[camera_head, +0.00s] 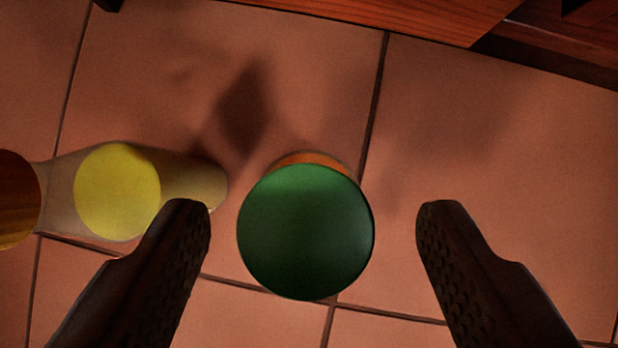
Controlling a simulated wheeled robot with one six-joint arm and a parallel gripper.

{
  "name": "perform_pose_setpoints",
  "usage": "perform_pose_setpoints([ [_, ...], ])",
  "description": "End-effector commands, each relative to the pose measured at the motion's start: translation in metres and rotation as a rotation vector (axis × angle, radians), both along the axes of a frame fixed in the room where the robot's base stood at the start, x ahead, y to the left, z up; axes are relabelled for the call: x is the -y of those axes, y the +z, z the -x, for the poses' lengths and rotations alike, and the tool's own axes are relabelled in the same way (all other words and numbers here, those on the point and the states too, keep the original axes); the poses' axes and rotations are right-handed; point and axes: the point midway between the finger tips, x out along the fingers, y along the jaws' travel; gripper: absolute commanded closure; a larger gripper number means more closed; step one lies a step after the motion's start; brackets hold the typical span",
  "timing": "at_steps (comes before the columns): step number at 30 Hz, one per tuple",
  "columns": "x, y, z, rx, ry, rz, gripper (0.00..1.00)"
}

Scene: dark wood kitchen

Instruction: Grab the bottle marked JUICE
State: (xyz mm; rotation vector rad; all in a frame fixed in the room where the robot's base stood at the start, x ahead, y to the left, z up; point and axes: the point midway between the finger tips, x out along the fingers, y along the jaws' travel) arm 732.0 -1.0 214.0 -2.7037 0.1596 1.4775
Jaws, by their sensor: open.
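My gripper (313,215) is open, with its two dark fingers spread at the left and right of the lower picture. Between the fingers I see a round green cap (306,232) from above. A sliver of orange body (312,158) shows behind the cap, so it looks like a bottle seen from the top. No label can be read from here, so I cannot tell whether it is marked JUICE. The fingers show apart from the cap on both sides; their height relative to it is unclear.
A brown round thing (16,199) is cut off at the left edge. Reddish wooden furniture (400,14) runs along the top. Tiled surface (520,160) is clear at right.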

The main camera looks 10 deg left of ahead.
Motion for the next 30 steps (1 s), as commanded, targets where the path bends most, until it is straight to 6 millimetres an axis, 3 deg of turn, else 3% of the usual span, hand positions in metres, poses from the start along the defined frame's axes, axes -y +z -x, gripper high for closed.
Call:
perform_pose_setpoints([
  [13,0.000,-0.040,-0.020,0.000,0.000,0.000,0.38],
  [22,0.001,-0.045,-0.024,0.000,0.000,0.000,0.38],
  [30,0.001,-0.045,-0.024,0.000,0.000,0.000,0.89],
])
